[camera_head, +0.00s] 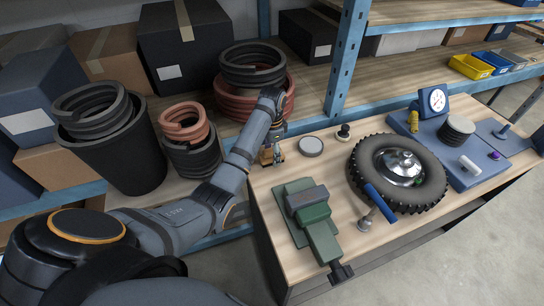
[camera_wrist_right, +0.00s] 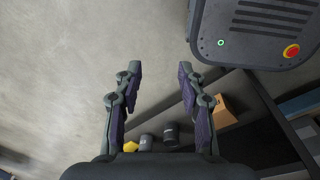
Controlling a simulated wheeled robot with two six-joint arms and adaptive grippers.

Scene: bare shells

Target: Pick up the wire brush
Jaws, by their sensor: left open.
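A small orange-brown piece (camera_head: 265,157) shows at my left gripper (camera_head: 272,150), at the left edge of the workbench top. It may be the wire brush, but it is too small and too covered by the fingers to be sure. The left gripper points down there and is open; I cannot tell whether its fingers touch the piece. A blue-handled tool (camera_head: 380,203) with a metal end leans by the tyre. My right gripper (camera_wrist_right: 160,72) is open and empty in the right wrist view, above bare floor.
The workbench (camera_head: 350,262) also bears a green vise (camera_head: 318,225), a round tin (camera_head: 311,146), a small dark knob (camera_head: 343,132), a tyre (camera_head: 399,174) and a blue board (camera_head: 465,178). Shelves with pots, coils and boxes stand behind and to the left.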

